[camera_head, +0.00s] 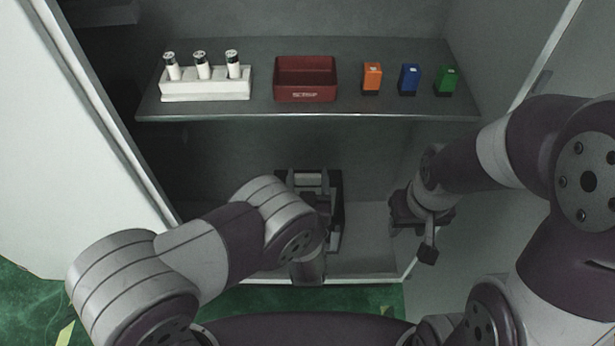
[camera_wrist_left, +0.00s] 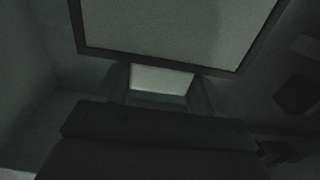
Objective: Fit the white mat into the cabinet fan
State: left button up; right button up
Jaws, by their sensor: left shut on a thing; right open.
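The cabinet fan's dark square frame (camera_head: 338,190) is low on the back wall of the cabinet, under the shelf. It also shows as a dark-rimmed pale panel in the left wrist view (camera_wrist_left: 150,62). My left gripper (camera_head: 311,181) is in front of the frame and covers much of it. It is shut on a pale piece, which looks like the white mat (camera_wrist_left: 162,80), seen between the fingers in the left wrist view. How far the mat sits in the frame is hidden. My right gripper (camera_head: 428,238) is open and empty at the cabinet's right side.
The grey shelf (camera_head: 300,113) above holds a white rack (camera_head: 205,90) with three white cylinders, a red bin (camera_head: 306,90), and orange (camera_head: 372,78), blue (camera_head: 409,79) and green (camera_head: 446,80) blocks. The cabinet floor right of the fan looks bare.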

pick_arm(q)
notch_tip(320, 180, down, 6)
jog(key=b, duration=0.4)
jog(key=shift+r, duration=0.15)
dwell(1.3)
jog(key=shift+f+b, duration=0.4)
jog(key=shift+f, duration=0.05)
notch_tip(320, 180, down, 12)
jog(key=b, duration=1)
dwell(3.5)
jog(key=o, duration=1.5)
jog(key=shift+f, duration=0.1)
